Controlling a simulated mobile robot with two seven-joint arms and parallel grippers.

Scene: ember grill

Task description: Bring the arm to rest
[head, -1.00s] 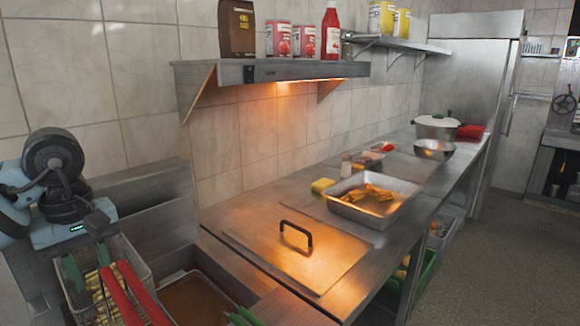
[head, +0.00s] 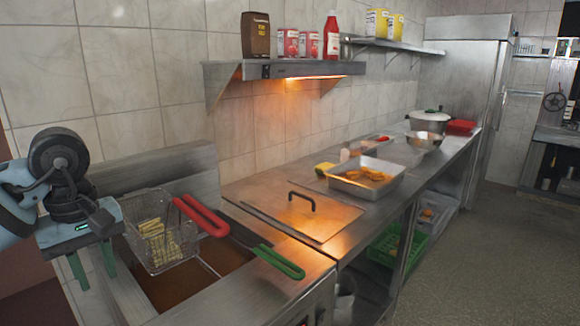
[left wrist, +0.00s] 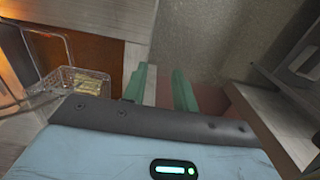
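My left gripper (head: 93,268) is at the left of the head view, its two green fingers pointing down beside the fryer. In the left wrist view its green fingers (left wrist: 160,88) stand apart with nothing between them. A wire fry basket (head: 163,243) with yellow fries and a red handle sits at the fryer, to the right of the gripper and apart from it. It also shows in the left wrist view (left wrist: 75,82). My right gripper is in neither view.
The fryer vat (head: 205,285) holds brown oil; a green handle (head: 278,262) reaches over its right edge. A steel counter carries a lid with a black handle (head: 302,202) and a tray of food (head: 366,183). A shelf (head: 285,70) hangs above. Open floor (head: 470,235) lies right.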

